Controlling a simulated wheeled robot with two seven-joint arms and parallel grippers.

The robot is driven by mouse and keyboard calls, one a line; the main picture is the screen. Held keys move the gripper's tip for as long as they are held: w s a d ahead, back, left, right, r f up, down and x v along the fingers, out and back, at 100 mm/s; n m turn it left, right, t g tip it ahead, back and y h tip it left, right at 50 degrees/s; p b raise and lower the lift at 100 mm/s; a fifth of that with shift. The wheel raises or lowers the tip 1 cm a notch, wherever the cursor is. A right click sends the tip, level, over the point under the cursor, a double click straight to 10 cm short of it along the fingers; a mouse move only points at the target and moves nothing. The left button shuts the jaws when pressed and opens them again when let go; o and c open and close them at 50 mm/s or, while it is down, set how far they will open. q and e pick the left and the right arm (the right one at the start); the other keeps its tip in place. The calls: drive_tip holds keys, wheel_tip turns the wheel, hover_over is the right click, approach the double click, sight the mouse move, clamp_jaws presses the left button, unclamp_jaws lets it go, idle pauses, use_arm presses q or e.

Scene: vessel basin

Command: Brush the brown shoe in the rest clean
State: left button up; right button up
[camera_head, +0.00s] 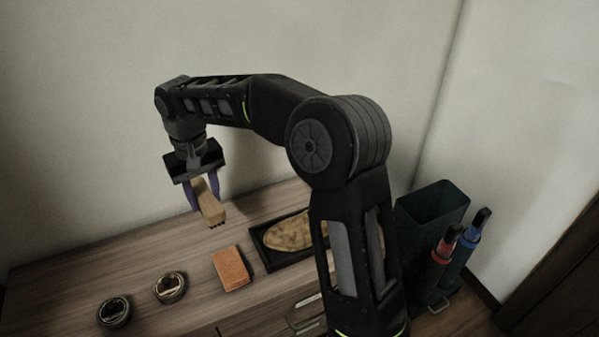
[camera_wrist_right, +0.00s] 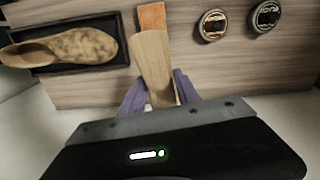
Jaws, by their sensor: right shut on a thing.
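My right gripper (camera_head: 204,194) is shut on a wooden brush (camera_head: 211,206) and holds it above the wooden cabinet top. Dark bristle tips show at the brush's lower end. The brush (camera_wrist_right: 153,62) also shows in the right wrist view between the purple fingers (camera_wrist_right: 158,92). The brown shoe (camera_head: 288,233) lies in a black tray-like rest (camera_head: 262,258), to the right of the brush and apart from it. Its surface looks blotchy tan and brown. My arm hides the shoe's right end in the head view; the shoe (camera_wrist_right: 75,46) shows more fully in the wrist view. My left gripper is not in view.
An orange-brown block (camera_head: 231,268) lies left of the rest. Two round tins (camera_head: 170,287) (camera_head: 114,312) stand farther left on the cabinet top (camera_head: 70,270). A dark bin (camera_head: 432,212) and two tubes with red and blue bands (camera_head: 447,243) (camera_head: 474,229) stand at right.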

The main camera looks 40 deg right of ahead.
drive_tip(key=s+d+m+p, duration=0.5)
drive_tip(key=d, duration=0.4)
drive_tip(key=s+d+m+p, duration=0.4)
drive_tip(key=s+d+p, duration=0.1)
drive_tip(key=d, duration=0.5)
drive_tip(key=shift+m+p, duration=0.3)
drive_tip(key=shift+m, duration=0.1)
drive_tip(key=shift+s+r, duration=0.1)
